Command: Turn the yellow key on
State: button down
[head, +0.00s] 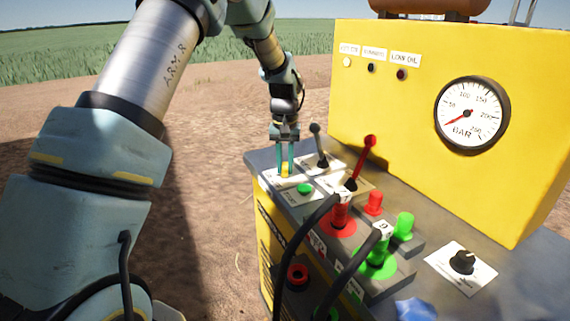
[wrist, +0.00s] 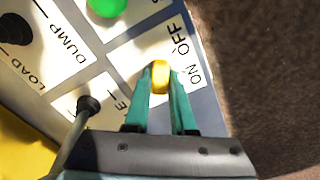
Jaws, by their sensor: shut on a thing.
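The yellow key (head: 285,169) sits on a white label plate at the far left corner of the control panel. It also shows in the wrist view (wrist: 159,77), with the words ON and OFF printed to its right. My gripper (head: 285,165) points down from above, and its teal fingers are shut on the key. In the wrist view my gripper (wrist: 160,85) has one finger on each side of the key. The key's lower part is hidden between the fingers.
A green button (head: 304,188) is close to the key. A grey lever (head: 318,143) and a red-knobbed lever (head: 361,160) stand up nearby. Red and green connectors with black cables crowd the front. A yellow cabinet with a pressure gauge (head: 472,112) rises behind.

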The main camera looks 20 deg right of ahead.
aim_at(284, 164)
jog(key=shift+w+m, duration=0.1)
jog(key=shift+m, duration=0.6)
jog(key=c, duration=0.7)
grip_release()
jog(key=shift+r, duration=0.1)
notch_tip(284, 164, up, 11)
jog(key=shift+f+b, duration=0.2)
jog(key=shift+b, duration=0.6)
jog(key=shift+a, duration=0.1)
